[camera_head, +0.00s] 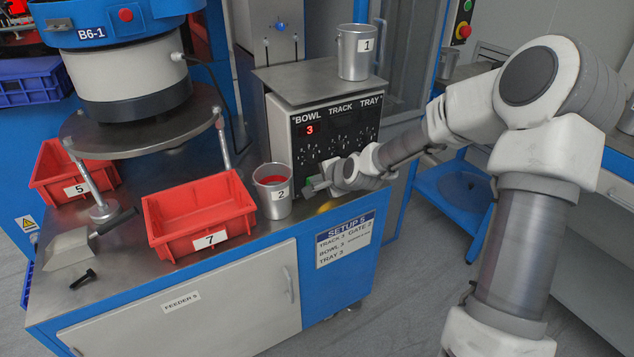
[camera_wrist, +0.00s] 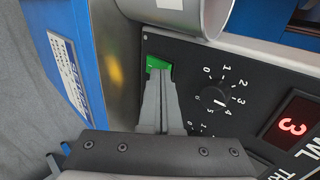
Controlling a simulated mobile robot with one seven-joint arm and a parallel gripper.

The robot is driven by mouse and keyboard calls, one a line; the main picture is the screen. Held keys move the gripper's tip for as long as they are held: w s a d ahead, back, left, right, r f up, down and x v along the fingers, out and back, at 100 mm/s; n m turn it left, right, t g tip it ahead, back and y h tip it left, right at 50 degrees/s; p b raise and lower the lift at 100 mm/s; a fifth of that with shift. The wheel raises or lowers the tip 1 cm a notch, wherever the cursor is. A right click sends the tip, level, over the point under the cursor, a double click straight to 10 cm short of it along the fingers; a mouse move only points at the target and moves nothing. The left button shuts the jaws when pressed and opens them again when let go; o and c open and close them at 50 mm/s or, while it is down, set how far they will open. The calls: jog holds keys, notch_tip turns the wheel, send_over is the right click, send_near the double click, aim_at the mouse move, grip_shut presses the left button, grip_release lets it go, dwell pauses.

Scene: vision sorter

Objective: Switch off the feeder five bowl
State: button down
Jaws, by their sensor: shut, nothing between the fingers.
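The feeder's control panel (camera_head: 330,125) has columns labelled BOWL, TRACK and TRAY. A red display (camera_head: 310,129) under BOWL reads 3; it also shows in the wrist view (camera_wrist: 290,128). The wrist view shows a black dial (camera_wrist: 214,97) numbered around its edge and a green switch (camera_wrist: 156,63) near the panel's edge. My gripper (camera_head: 312,186) is at the lower left of the panel. In the wrist view its fingers (camera_wrist: 161,78) are shut and empty, with their tips at the green switch and covering part of it. I cannot tell whether they touch it.
A metal cup labelled 2 (camera_head: 273,197) stands close left of my gripper, and cup 1 (camera_head: 355,55) stands on top of the panel box. Red bins 7 (camera_head: 190,243) and 5 (camera_head: 63,192) are on the bench. A sign (camera_head: 346,240) reads SETUP 5.

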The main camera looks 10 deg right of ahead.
jog(key=shift+w+a+r+p, duration=0.1)
jog(key=shift+w+r+p, duration=0.15)
jog(key=shift+p, duration=0.05)
jog(key=shift+w+f, duration=0.1)
jog(key=shift+w, duration=0.05)
jog(key=shift+r+p, duration=0.75)
jog(key=shift+r, duration=0.1)
jog(key=shift+s, duration=0.2)
